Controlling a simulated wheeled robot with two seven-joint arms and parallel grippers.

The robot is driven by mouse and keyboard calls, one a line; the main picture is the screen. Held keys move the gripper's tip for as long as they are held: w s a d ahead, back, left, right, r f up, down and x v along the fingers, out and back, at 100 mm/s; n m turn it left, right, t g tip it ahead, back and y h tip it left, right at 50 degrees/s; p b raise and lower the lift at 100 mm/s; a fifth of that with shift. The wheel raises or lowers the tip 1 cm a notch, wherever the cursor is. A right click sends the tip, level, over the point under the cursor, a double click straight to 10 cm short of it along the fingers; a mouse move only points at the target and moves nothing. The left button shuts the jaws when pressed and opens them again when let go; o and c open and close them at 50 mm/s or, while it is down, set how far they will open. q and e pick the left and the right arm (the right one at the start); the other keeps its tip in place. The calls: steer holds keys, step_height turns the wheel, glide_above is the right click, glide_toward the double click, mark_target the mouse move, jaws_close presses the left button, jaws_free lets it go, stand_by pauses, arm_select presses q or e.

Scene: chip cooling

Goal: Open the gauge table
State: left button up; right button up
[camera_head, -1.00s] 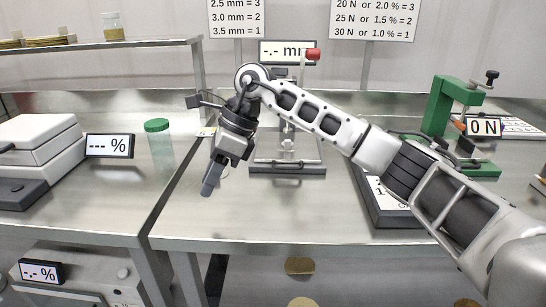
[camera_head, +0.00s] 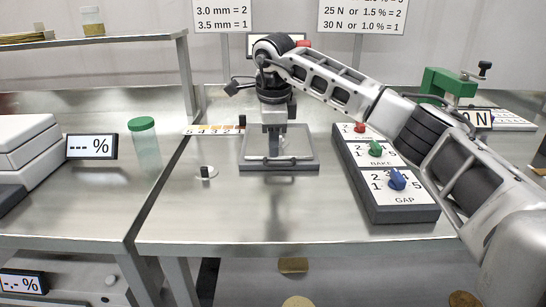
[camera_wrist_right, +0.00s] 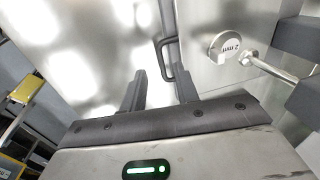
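The gauge table (camera_head: 311,160) is a flat plate with a dark frame and a bar handle along its front, in the middle of the bench. It also shows in the right wrist view, with a dark handle bar (camera_wrist_right: 168,58) and a round disc marked in mm (camera_wrist_right: 223,47). My right gripper (camera_head: 273,150) points down over the front of the gauge table and hides part of it. Its two fingers (camera_wrist_right: 160,88) are apart, with the handle bar's near end at or just beyond the gap between their tips. Contact cannot be told. My left gripper is not in view.
A board with red, green and blue knobs (camera_head: 413,214) lies to the right. A green press (camera_head: 447,85) stands behind it. A small dark-topped piece (camera_head: 206,172) and a green-capped jar (camera_head: 145,148) are to the left. The front of the bench is clear.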

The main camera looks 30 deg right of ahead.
mark_target(273, 164)
steer(key=shift+w+d+f, duration=0.1)
steer(key=shift+w+f, duration=0.1)
steer(key=shift+f, duration=1)
steer(key=shift+w+d+f, duration=0.1)
steer(key=shift+w+f, duration=0.05)
steer(key=shift+f, duration=1)
